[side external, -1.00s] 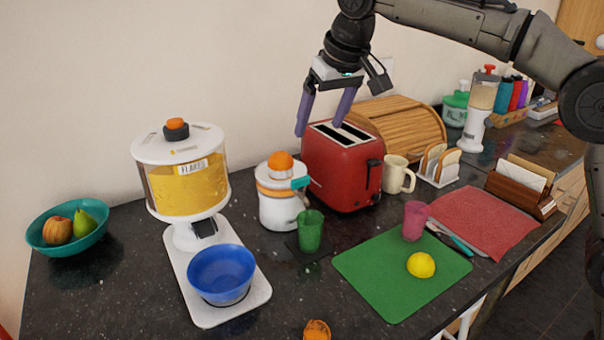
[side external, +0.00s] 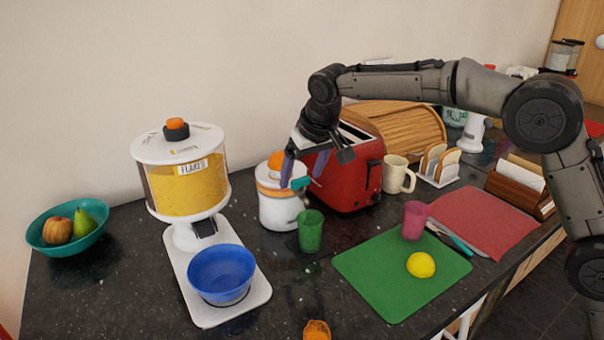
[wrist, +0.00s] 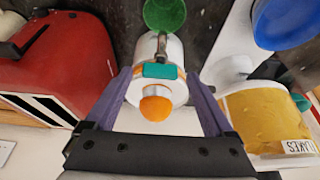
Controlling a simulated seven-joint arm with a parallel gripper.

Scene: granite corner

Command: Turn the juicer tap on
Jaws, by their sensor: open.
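The juicer (side external: 280,208) is white with an orange band and stands left of the red toaster. An orange half (side external: 276,160) sits on its top and also shows in the wrist view (wrist: 156,107). Its teal tap lever (side external: 300,183) is on the front right side; in the wrist view the lever (wrist: 160,71) lies across the top of a grey spout. A green cup (side external: 311,231) stands below the spout. My gripper (side external: 302,174) is open and empty, its purple fingers at the juicer's upper part. In the wrist view they straddle the lever and orange; contact cannot be told.
The red toaster (side external: 348,178) stands close on the right. The flakes dispenser (side external: 187,188) with a blue bowl (side external: 222,274) is on the left. A green board (side external: 385,292) with a lemon (side external: 421,265) lies at the front right. The dark counter before the juicer is mostly free.

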